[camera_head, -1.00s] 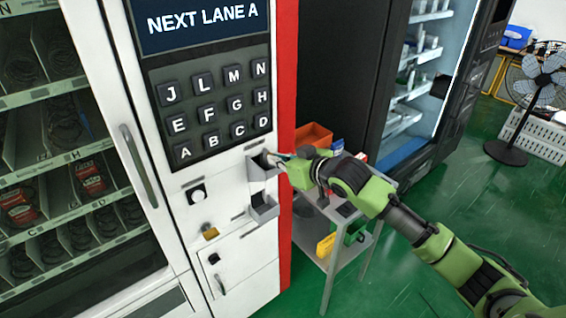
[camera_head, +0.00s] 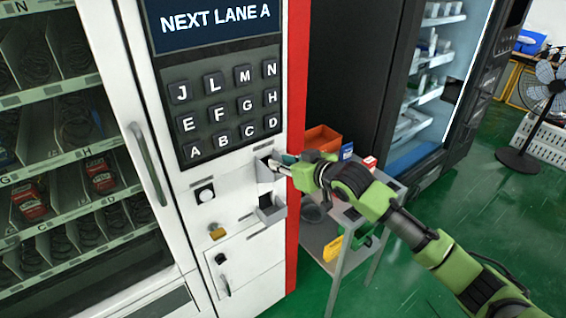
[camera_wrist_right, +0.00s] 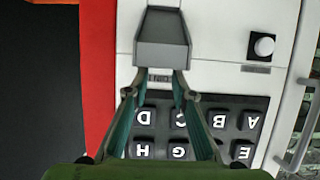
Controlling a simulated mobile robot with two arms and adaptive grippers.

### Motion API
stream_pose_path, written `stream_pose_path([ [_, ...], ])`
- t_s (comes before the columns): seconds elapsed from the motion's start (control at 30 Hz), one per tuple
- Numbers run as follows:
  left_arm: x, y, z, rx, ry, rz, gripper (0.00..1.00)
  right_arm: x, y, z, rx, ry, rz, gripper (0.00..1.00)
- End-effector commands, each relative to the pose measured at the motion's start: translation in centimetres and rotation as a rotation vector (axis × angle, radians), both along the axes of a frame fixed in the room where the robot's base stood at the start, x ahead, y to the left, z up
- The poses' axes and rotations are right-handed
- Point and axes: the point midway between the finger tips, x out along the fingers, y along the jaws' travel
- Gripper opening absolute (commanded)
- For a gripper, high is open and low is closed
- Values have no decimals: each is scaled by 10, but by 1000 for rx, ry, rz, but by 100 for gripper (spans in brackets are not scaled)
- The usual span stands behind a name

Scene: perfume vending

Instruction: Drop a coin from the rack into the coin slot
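Two small grey trays stick out from the white machine front, right of and below the keypad; I take them for the coin rack. The upper grey tray (camera_head: 264,172) also shows in the wrist view (camera_wrist_right: 161,45). My right gripper (camera_head: 275,163) is at its mouth. In the wrist view the right gripper's fingers (camera_wrist_right: 157,80) stand apart, tips near the tray's edge. No coin shows between them, and the tray's inside is hidden. The lower tray (camera_head: 271,210) is clear of the gripper. No coin slot can be made out for certain. My left gripper is not in view.
A keypad (camera_head: 228,112) is above the trays. A round white button (camera_head: 205,194) and a brass fitting (camera_head: 217,231) are left of them. A grey cart (camera_head: 345,262) with an orange bin (camera_head: 321,138) stands right of the machine, under my right arm.

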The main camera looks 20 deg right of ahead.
Motion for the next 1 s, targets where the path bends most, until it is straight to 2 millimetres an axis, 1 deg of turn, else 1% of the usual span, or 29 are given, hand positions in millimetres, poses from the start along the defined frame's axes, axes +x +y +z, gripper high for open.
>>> stream_pose_path([
  [0.17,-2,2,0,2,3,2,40,-3,-2,0,-1,2,-1,24],
  [0.27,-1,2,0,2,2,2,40,-10,-4,4,1,0,0,24],
  [0.37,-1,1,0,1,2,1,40,-24,-9,9,-2,0,1,24],
  [0.7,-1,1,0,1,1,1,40,-80,-28,34,-3,0,1,24],
  [0.83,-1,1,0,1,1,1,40,-95,-34,40,-2,2,0,24],
  [1.0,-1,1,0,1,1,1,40,-104,-37,45,-1,1,0,24],
])
